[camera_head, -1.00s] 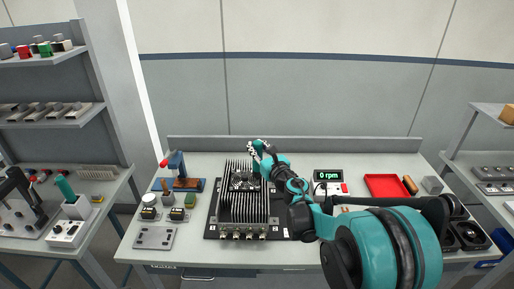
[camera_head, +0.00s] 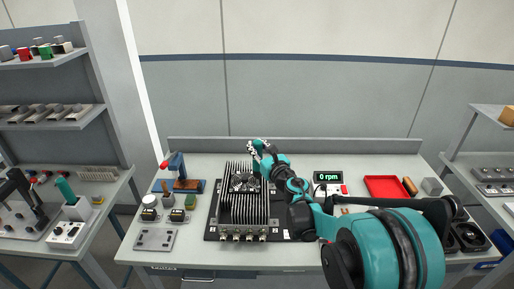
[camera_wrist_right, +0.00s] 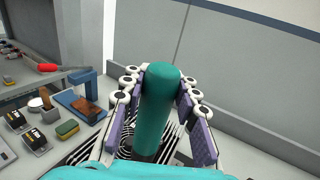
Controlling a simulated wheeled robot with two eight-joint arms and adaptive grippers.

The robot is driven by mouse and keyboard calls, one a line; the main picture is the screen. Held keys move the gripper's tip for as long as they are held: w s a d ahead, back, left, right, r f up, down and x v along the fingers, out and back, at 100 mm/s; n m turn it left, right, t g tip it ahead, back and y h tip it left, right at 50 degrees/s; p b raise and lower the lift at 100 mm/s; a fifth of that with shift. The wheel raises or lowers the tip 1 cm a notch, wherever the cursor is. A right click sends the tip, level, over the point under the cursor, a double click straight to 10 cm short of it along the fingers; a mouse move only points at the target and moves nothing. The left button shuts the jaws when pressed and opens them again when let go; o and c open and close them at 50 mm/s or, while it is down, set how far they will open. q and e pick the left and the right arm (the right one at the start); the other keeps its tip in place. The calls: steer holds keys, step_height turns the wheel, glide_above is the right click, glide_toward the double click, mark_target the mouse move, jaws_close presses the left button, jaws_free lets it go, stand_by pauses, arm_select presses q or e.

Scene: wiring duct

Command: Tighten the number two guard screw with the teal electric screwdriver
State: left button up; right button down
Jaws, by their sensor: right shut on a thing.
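The teal electric screwdriver (camera_wrist_right: 157,105) stands between the fingers of my right gripper (camera_wrist_right: 160,95) in the right wrist view, with its rounded top up. The gripper is shut on it. In the head view my right gripper (camera_head: 259,148) is over the back right of the black finned heatsink unit (camera_head: 241,208). A round fan guard (camera_head: 243,183) sits on top of this unit. The screwdriver's tip and the number two guard screw are hidden or too small to make out. My left gripper is not in view.
A display (camera_head: 328,177) reads 0 rpm right of the unit. A red tray (camera_head: 386,187) lies farther right. A blue fixture with a red knob (camera_head: 178,172), small blocks and a grey plate (camera_head: 155,239) stand left. My right arm covers the bench's right front.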

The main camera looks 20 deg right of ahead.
steer(key=shift+r+p, duration=1.6)
steer(key=shift+r, duration=0.85)
steer(key=shift+s+f, duration=0.1)
steer(key=shift+f, duration=0.05)
